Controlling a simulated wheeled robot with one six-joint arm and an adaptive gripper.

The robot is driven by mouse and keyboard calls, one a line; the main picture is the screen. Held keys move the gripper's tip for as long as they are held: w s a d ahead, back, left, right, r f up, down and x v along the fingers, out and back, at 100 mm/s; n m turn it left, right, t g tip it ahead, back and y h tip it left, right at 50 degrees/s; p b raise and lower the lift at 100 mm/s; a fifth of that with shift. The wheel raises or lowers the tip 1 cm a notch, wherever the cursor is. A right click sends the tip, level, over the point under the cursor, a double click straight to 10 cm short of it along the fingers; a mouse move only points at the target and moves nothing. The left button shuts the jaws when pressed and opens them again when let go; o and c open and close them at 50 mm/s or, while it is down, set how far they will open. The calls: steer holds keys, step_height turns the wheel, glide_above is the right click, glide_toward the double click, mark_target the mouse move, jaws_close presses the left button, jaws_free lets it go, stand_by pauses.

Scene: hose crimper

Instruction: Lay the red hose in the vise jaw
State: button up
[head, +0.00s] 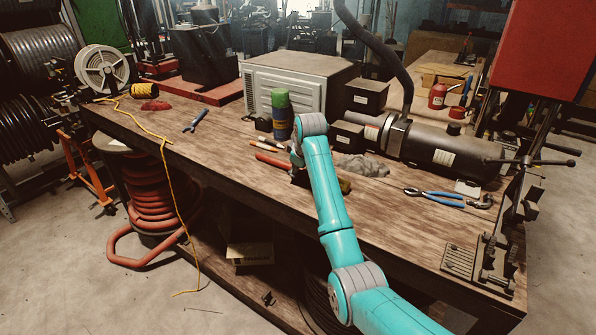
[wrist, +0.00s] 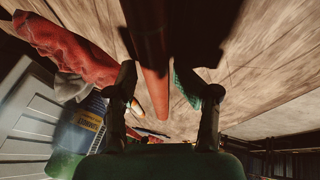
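The red hose (head: 274,162) lies on the workbench, left of my gripper (head: 298,178), in the head view. My arm hides part of it there. In the wrist view the hose (wrist: 154,85) runs between the two separated fingers of my gripper (wrist: 166,92). Gaps show on both sides of the hose, and its upper part is in shadow. I cannot tell how high the fingers are above the bench. A dark metal vise-like fixture (head: 497,262) stands at the right end of the bench in the head view, far from my gripper.
A green-capped can (head: 281,115) and dark boxes (head: 366,95) stand behind my gripper. A grey rag (head: 364,166), blue-handled pliers (head: 434,196) and a large dark cylinder (head: 440,145) lie toward the right. The bench's (head: 220,155) front left is mostly clear.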

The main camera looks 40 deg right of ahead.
steer(key=v, duration=1.2)
steer(key=shift+r, duration=0.45)
